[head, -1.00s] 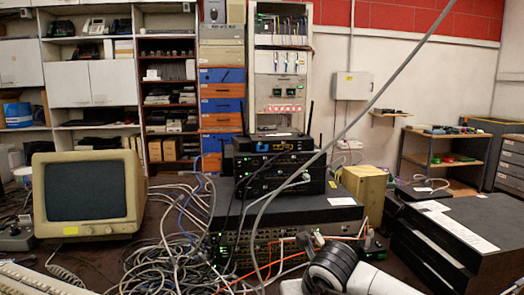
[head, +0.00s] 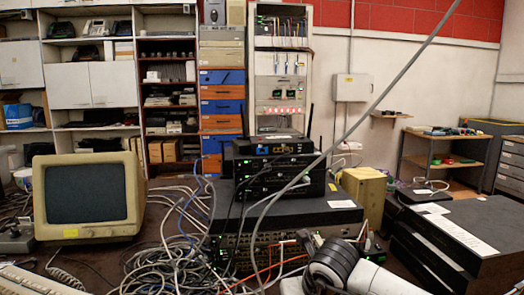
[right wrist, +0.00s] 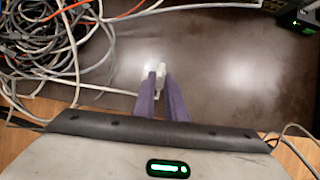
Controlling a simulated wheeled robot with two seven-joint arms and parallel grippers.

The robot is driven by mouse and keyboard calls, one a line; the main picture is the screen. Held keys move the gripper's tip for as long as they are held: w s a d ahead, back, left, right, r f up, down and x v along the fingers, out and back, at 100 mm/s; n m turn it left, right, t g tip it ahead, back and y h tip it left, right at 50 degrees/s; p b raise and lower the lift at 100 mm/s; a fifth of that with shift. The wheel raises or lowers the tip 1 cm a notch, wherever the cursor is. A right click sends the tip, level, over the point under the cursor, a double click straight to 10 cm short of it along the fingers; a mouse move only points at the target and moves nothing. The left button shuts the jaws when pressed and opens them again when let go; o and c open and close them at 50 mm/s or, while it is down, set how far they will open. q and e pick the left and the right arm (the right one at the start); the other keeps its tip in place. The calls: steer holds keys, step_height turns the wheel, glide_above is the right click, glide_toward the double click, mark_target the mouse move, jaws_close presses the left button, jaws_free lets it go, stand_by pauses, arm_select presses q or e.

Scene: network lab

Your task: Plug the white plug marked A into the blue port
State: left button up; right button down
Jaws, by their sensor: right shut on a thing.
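My right gripper (right wrist: 160,80) has purple fingers pointing forward in the right wrist view. They are shut on a small white plug (right wrist: 153,69) at their tips, over the dark tabletop. No letter on the plug can be read. In the head view my right arm comes in at the bottom right, in front of the equipment stack, and the plug cannot be made out clearly. A blue patch shows on the front of the top device (head: 262,148) in the stack; I cannot tell a single blue port there. My left gripper is not in view.
Tangled grey cables (head: 165,250) lie left of the stack, and orange cables run along its base. A wide dark unit (head: 330,212) lies under the stacked devices. A beige monitor (head: 88,198) stands at left; dark cases (head: 470,235) at right.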

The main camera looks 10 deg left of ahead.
steer(key=shift+r+p, duration=0.75)
steer(key=shift+r, duration=1.1)
steer(key=c, duration=2.5)
jaws_free()
jaws_close()
